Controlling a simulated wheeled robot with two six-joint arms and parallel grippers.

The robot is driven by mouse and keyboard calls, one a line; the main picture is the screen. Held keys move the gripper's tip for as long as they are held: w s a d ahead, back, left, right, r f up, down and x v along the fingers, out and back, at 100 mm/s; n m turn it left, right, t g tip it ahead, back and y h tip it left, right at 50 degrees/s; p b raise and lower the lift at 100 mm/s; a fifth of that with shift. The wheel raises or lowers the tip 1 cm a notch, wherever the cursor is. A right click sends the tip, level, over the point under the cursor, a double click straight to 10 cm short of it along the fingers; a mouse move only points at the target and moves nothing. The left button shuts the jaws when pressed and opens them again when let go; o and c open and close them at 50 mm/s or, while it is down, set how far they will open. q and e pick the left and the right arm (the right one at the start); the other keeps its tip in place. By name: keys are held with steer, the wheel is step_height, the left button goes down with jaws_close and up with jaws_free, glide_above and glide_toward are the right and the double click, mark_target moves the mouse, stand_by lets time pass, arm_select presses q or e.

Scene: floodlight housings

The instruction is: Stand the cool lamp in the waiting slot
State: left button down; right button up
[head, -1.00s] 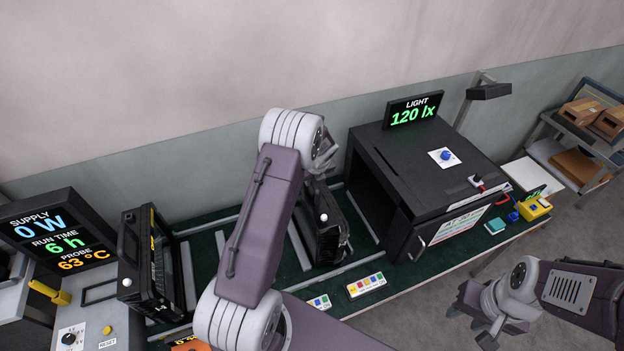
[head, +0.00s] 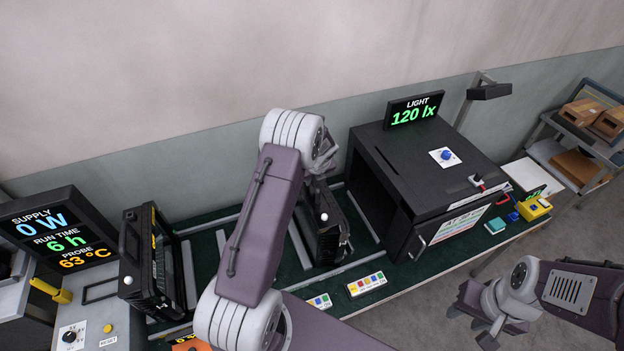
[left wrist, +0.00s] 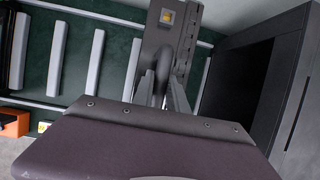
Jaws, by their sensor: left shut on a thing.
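A black floodlight lamp (head: 328,236) stands upright between pale bars on the green bench, left of the dark box. My left gripper (head: 322,178) is at its top, shut on it; my arm partly hides the jaws. In the left wrist view the held lamp (left wrist: 165,40) shows from above, with a yellow label and a dark handle. A second black lamp (head: 155,265) stands at the left end of the bench, by the supply display. My right gripper (head: 475,322) hangs at the lower right, away from the lamps, apparently open and empty.
Pale bars (left wrist: 93,65) divide the green bench into slots; those between the lamps look empty. A black box with an open side (head: 430,185) stands right of the held lamp, showing 120 lx. Button panels (head: 366,284) line the front edge.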

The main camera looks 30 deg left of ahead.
arm_select(q)
steer(key=shift+s+f, duration=0.15)
steer(key=shift+f, duration=0.05)
steer(key=c, duration=1.3)
jaws_free()
steer(key=shift+d, duration=0.1)
steer(key=shift+o, duration=0.2)
steer(key=shift+w+d, duration=0.1)
steer(key=shift+w, duration=0.1)
steer(key=shift+s, duration=0.15)
steer(key=b+v, duration=0.1)
steer(key=v, duration=0.8)
steer(key=shift+f, duration=0.1)
